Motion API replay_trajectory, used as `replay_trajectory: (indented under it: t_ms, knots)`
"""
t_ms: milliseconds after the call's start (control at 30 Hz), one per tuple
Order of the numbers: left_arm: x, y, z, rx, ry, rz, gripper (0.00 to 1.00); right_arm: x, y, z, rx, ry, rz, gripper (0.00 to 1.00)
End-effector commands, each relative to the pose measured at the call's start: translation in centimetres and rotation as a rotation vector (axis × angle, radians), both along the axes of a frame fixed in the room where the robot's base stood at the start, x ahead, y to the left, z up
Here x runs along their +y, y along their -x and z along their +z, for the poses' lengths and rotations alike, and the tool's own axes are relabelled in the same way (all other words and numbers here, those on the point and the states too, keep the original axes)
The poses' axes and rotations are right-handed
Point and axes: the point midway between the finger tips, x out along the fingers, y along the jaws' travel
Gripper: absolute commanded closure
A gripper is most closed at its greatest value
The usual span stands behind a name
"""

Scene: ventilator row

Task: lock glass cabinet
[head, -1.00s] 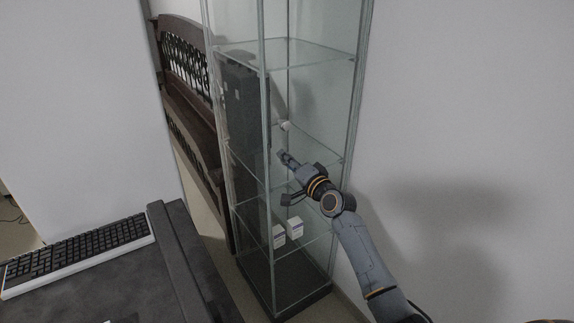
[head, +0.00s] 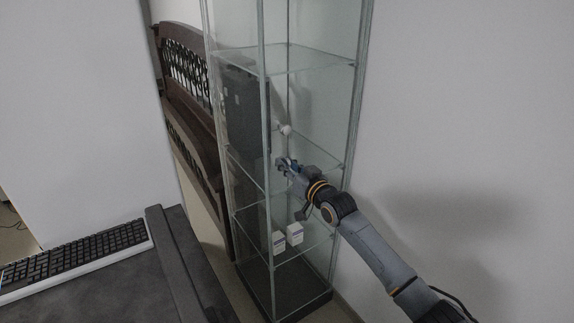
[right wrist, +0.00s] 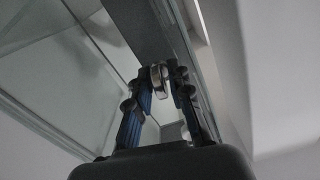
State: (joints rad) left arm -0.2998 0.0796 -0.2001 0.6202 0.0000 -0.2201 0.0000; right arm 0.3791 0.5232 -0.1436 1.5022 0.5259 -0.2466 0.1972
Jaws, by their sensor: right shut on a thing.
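The tall glass cabinet (head: 268,110) stands in the middle of the head view, with glass shelves and a dark base. My right gripper (head: 282,164) is at the cabinet's front, around mid-height. In the right wrist view my right gripper (right wrist: 166,82) is shut on a small round metal lock piece (right wrist: 158,77) on the cabinet's frame. The fingers hide part of this piece, and I cannot tell how it is turned. My left gripper is not in view.
Small white boxes (head: 294,233) stand on a low shelf inside the cabinet. A dark wooden bench (head: 190,100) is behind it at left. A keyboard (head: 75,258) lies on the dark desk (head: 120,290) at lower left. A pale wall (head: 470,120) is at right.

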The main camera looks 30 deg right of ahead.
Motion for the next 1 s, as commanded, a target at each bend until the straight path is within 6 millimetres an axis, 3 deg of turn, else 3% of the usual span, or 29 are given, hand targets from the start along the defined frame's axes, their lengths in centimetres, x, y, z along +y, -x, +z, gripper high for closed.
replay_trajectory:
  t_ms: [400,900,933,1000]
  knots:
    - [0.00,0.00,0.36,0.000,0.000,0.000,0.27,0.01,0.00,-0.09,-0.011,0.167,0.000,1.00]
    - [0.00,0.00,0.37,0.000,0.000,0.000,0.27,0.01,0.00,-0.09,-0.014,0.184,0.000,1.00]
    - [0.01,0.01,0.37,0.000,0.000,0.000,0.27,0.01,0.00,-0.09,-0.014,0.184,0.000,0.78]
    - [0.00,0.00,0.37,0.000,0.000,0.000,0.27,0.00,0.00,-0.08,-0.014,0.184,0.000,0.68]
